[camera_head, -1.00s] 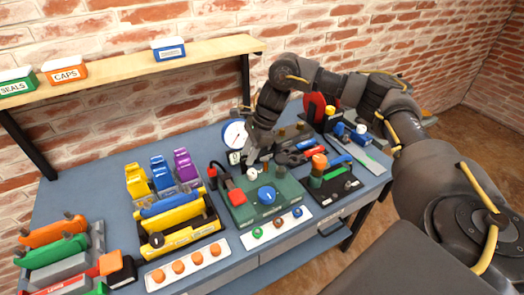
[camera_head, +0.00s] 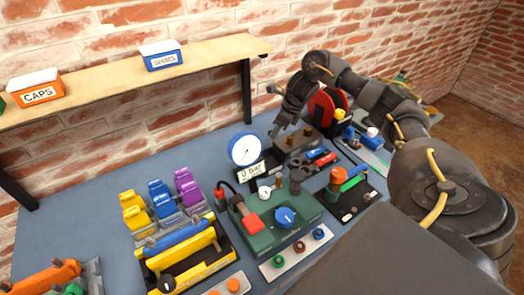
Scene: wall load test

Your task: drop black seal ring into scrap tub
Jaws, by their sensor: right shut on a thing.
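My right gripper (camera_head: 279,130) reaches in from the right on its dark arm and points down over the back of the bench, right of the pressure gauge (camera_head: 244,149). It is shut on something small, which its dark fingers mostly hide. I cannot make out the black seal ring as a separate shape there. No scrap tub can be clearly identified in the view. My left gripper is not in view.
A green test block (camera_head: 255,230) with a blue knob stands mid-bench, with a pale tray of coloured rings (camera_head: 273,271) in front. Yellow, blue and purple clips (camera_head: 160,200) are at left. A red reel (camera_head: 321,108) stands near my right arm. Bins line the shelf (camera_head: 200,58).

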